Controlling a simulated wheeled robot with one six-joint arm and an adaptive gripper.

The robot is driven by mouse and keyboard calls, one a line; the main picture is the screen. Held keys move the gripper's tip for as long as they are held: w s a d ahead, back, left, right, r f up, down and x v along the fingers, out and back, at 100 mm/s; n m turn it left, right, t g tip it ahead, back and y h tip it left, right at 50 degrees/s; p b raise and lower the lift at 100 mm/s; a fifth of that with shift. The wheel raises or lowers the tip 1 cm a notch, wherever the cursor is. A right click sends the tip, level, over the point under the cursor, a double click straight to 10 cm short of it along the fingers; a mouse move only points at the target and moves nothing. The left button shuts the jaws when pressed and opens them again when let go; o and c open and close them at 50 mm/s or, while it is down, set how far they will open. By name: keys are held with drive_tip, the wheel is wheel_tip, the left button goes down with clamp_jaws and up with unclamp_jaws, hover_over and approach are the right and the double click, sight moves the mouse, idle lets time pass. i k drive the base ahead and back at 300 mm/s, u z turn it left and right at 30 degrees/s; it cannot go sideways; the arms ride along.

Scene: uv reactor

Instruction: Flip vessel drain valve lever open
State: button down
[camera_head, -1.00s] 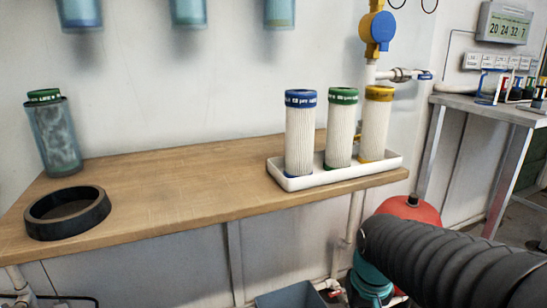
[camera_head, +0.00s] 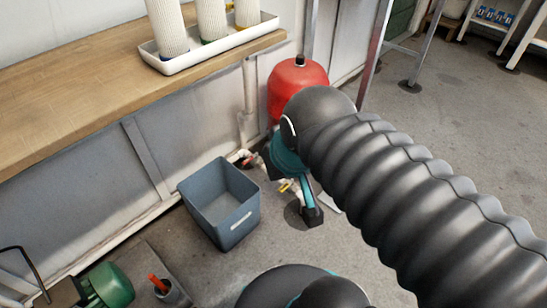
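A red rounded tank (camera_head: 293,80) with a black cap stands by the wall under the bench's right end, partly behind my arm. A small valve with a red part (camera_head: 247,161) sits on piping low by the wall. A small yellow piece (camera_head: 286,186) shows beside a teal and black part (camera_head: 309,195) under my arm's end. I cannot tell which of these is the drain valve lever.
A grey-blue bin (camera_head: 222,205) stands on the floor left of the piping. The wooden bench (camera_head: 90,75) holds a white tray (camera_head: 180,64) with filter cartridges. A green object (camera_head: 108,285) and a cup (camera_head: 172,292) are at lower left. The floor at right is open.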

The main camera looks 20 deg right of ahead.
sight(283, 188)
drive_tip(key=z, duration=0.55)
drive_tip(key=k, duration=0.6)
drive_tip(key=z, duration=0.5)
drive_tip(key=i, duration=1)
drive_tip(key=u, duration=0.8)
drive_tip(key=k, duration=0.5)
